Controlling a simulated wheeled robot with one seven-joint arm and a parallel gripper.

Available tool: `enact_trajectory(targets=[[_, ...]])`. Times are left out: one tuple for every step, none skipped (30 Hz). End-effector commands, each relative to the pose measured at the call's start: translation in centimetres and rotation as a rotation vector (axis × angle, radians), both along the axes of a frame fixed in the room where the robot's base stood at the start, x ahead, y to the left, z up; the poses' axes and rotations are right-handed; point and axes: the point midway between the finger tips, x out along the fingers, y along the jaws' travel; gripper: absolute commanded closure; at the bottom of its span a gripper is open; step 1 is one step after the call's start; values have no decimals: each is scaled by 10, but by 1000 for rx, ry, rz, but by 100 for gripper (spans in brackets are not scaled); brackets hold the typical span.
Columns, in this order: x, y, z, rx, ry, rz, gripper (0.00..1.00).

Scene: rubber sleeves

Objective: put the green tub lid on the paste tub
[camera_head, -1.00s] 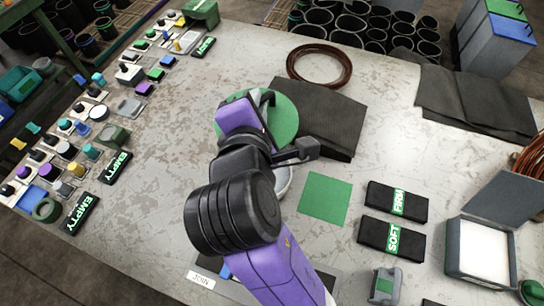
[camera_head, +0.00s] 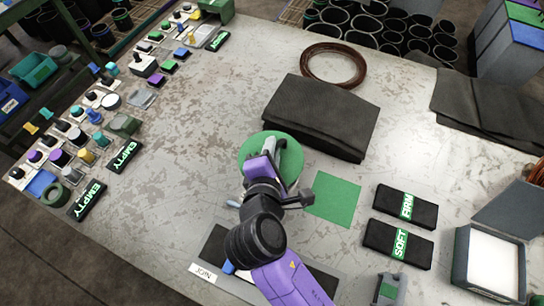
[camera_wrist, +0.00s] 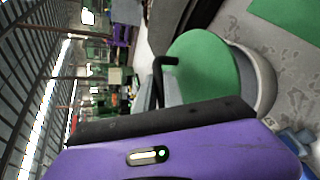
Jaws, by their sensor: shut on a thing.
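The green tub lid (camera_head: 250,151) is a round green disc at the middle of the head view. My gripper (camera_head: 275,150) is shut on it from above. In the wrist view the lid (camera_wrist: 208,62) covers much of the pale paste tub (camera_wrist: 265,78), whose curved wall and rim show along the lid's right side. The lid looks a little offset from the rim there; I cannot tell whether they touch. In the head view the tub is hidden under the lid and my arm. My fingertips are partly hidden.
A green square (camera_head: 333,199) lies right of the lid. Black FIRM (camera_head: 390,205) and SOFT (camera_head: 380,239) pads lie farther right. A dark folded sheet (camera_head: 320,115) and a brown ring (camera_head: 334,82) lie behind. The worn tabletop to the left is mostly clear.

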Motion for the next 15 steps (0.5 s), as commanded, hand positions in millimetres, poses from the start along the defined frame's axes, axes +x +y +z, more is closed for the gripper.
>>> enact_trajectory(targets=[[0, 0, -3, 0, 0, 0, 100], [0, 0, -5, -1, 0, 0, 100], [0, 0, -10, -2, 1, 2, 100], [-1, 0, -15, -3, 1, 2, 100], [-1, 0, -19, -3, 1, 2, 100], [-1, 0, -26, -4, 2, 2, 100], [-1, 0, -31, -3, 1, 2, 100], [-1, 0, -34, -3, 1, 2, 100], [-1, 0, -39, -3, 1, 2, 100], [0, 0, -41, -3, 1, 1, 100], [0, 0, -43, -2, 0, 1, 100], [0, 0, -44, -2, -1, 1, 100], [0, 0, -44, -1, -2, 1, 100], [0, 0, -44, -1, -2, 1, 100], [0, 0, -44, -1, -2, 1, 100]])
